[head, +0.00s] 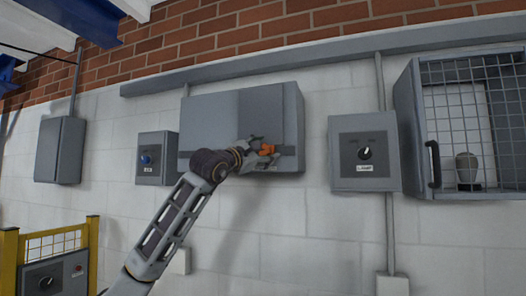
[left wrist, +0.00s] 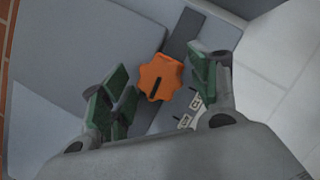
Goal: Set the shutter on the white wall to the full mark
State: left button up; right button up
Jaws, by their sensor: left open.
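A wide grey box (head: 215,115) hangs on the white wall. An orange lobed knob (head: 267,149) sits low on its front, on a darker band. In the left wrist view the orange knob (left wrist: 160,78) has a dark pointer line, and small white labels (left wrist: 185,121) lie beside it; I cannot read them surely. My left gripper (head: 258,151) is at the knob. Its green-padded fingers (left wrist: 162,88) are open, one set on each side of the knob, with gaps showing. My right gripper is not in view.
A mesh-door cabinet (head: 408,120) juts out at far right. A yellow-framed panel (head: 93,250) stands at lower left. The wall below is mostly clear.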

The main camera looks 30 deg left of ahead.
pick_arm(q)
jog(key=shift+s, duration=0.2)
grip_shut()
jog(key=shift+r, duration=0.1)
jog(key=shift+s+a, duration=0.1)
jog(key=shift+a, duration=0.05)
